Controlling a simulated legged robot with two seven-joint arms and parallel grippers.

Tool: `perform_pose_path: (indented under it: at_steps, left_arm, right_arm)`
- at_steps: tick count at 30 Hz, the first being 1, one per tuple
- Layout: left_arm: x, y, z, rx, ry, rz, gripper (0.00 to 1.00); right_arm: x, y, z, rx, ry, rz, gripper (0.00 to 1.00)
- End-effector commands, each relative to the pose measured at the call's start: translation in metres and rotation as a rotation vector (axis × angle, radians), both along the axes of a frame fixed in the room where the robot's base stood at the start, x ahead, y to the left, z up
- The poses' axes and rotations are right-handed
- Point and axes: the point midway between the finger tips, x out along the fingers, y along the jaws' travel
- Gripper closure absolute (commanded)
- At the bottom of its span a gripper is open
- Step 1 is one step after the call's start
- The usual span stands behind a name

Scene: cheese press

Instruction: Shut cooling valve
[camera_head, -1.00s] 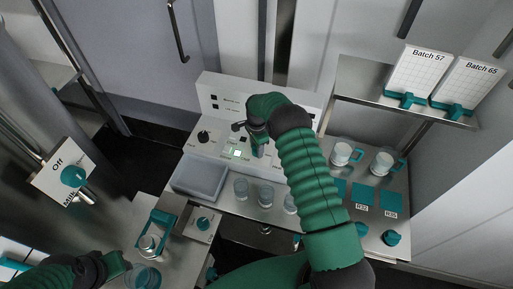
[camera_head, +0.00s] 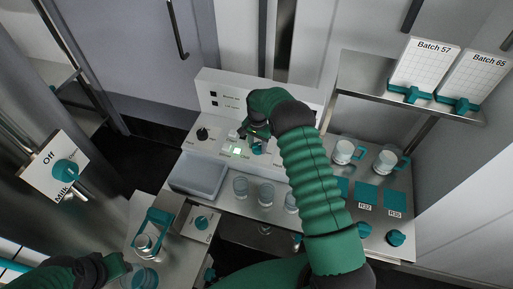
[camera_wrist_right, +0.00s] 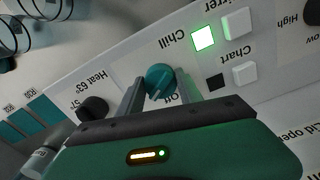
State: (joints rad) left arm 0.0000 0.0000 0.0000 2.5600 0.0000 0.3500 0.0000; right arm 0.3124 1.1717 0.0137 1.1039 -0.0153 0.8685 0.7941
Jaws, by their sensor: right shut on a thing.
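The cooling valve is a teal knob (camera_wrist_right: 160,80) on a pale panel in the right wrist view, with "Chill" and a partly hidden "Off" printed beside it. A pale mark on the knob points toward the "Off" side. My right gripper (camera_wrist_right: 161,88) has a finger on each side of the knob and is shut on it. In the head view the right gripper (camera_head: 254,136) reaches down to the panel, and my wrist hides much of the knob. My left gripper (camera_head: 121,268) is at the lower left by a glass jar; its fingers are not clear.
A lit green square (camera_wrist_right: 203,38) and white buttons are near the knob; a black "Heat" knob (camera_wrist_right: 93,108) is on its other side. A grey tray (camera_head: 198,178) and several glass jars stand in front of the panel. A Milk valve (camera_head: 66,172) is at the left.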

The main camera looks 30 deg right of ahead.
Motion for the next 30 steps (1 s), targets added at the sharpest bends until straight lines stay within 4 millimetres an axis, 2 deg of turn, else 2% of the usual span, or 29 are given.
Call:
perform_pose_path:
  at_steps: [1,21,30]
  left_arm:
    - [0.0,0.0,-0.004,0.0,0.0,0.0,0.64]
    - [0.0,0.0,-0.019,0.0,0.0,0.0,0.64]
    - [0.0,0.0,-0.021,0.0,0.0,0.0,0.64]
  right_arm:
    - [0.004,-0.007,0.002,-0.013,-0.014,0.038,0.98]
    - [0.004,-0.004,0.003,-0.014,-0.009,0.67,0.98]
    - [0.005,-0.004,0.004,-0.015,-0.008,0.891,0.98]
